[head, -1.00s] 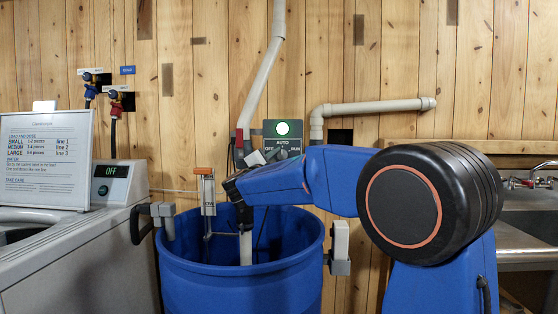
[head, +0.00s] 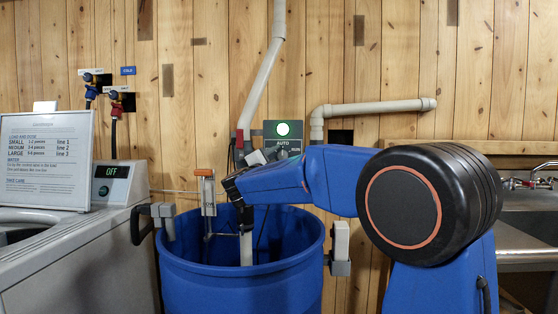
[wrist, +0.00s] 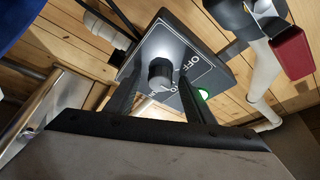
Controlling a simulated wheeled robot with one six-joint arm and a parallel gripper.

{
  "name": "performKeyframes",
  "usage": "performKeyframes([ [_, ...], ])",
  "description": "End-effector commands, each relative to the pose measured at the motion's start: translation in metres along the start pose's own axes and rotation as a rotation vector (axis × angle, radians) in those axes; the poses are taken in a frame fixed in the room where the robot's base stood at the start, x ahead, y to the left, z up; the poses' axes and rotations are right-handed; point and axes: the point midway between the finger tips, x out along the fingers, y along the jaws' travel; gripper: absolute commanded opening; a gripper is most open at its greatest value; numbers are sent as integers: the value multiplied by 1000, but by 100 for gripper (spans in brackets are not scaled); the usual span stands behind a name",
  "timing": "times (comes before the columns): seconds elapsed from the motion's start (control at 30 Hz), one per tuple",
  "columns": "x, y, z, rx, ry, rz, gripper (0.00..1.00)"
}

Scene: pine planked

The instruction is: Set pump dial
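The lamp glows green at the face's edge (wrist: 204,94). My gripper (wrist: 159,82) is open, one finger on each side of the dial, with small gaps visible. Contact and the dial's setting cannot be told. In the head view my arm partly hides the dial.
The blue drum (head: 240,284) stands below my arm, with pipes and an orange-topped float rod (head: 204,172) inside. A washer with an OFF display (head: 111,171) and a sign (head: 46,160) are left. A steel sink (head: 528,225) is right. White pipe (head: 262,85) runs up the wall.

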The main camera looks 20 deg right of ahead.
Motion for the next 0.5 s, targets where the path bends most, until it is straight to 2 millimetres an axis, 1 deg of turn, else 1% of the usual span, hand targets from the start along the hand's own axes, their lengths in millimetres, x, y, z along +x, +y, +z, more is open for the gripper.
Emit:
performKeyframes([
  [0.13,-4,0,0,0,0,-1,49],
  [0.23,-15,-1,0,1,-1,-1,49],
  [0.37,-37,-1,0,1,-2,-1,49],
  [0.5,-66,-1,0,1,-4,-2,49],
])
